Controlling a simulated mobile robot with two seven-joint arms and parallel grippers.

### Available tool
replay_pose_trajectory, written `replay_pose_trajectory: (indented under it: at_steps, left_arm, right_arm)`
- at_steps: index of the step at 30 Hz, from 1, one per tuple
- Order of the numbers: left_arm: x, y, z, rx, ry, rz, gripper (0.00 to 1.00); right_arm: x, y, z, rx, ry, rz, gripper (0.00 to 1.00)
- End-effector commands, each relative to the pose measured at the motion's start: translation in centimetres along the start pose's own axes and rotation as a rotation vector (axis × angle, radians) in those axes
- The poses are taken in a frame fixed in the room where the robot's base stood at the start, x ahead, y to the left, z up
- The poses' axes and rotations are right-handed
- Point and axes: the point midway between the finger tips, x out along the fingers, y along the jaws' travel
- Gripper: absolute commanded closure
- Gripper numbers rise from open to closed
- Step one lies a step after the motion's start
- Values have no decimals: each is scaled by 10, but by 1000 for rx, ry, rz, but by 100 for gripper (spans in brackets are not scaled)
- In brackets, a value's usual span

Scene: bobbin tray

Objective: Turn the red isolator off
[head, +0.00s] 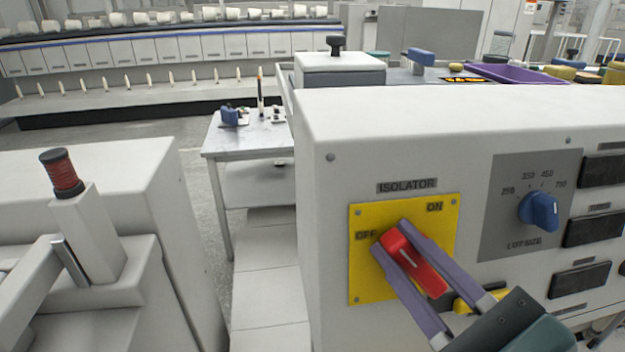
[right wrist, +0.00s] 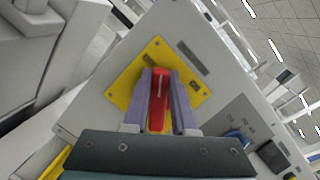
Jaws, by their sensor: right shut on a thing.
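The red isolator handle (head: 418,266) sits on a yellow plate (head: 366,282) marked OFF at left and ON at upper right, on the front of a white cabinet. The handle slants from upper left to lower right, its upper end beside the OFF label. My right gripper (head: 393,240) is shut on the handle, one purple finger along each side. In the right wrist view the red handle (right wrist: 158,98) lies between both fingers, with a white line on it. The fingers and hand hide part of the plate. My left gripper is not in view.
A blue dial (head: 539,210) on a grey panel (head: 500,175) and several dark switches are right of the plate. A yellow part (head: 472,303) shows behind my right gripper. A white machine (head: 130,165) stands at left; a small table (head: 250,138) is behind the gap.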

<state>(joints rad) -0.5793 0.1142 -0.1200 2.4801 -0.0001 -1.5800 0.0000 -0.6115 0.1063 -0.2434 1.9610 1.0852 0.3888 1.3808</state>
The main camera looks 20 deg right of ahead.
Motion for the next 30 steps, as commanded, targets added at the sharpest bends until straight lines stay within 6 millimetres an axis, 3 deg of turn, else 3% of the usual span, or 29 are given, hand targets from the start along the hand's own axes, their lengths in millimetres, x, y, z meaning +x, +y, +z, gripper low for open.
replay_pose_trajectory:
  at_steps: [18, 30]
  left_arm:
    - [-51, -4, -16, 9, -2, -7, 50]
    - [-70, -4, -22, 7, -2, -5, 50]
  right_arm:
    - [-1, 10, -1, -558, 1, 140, 100]
    - [-2, 16, -6, -797, 1, 199, 100]
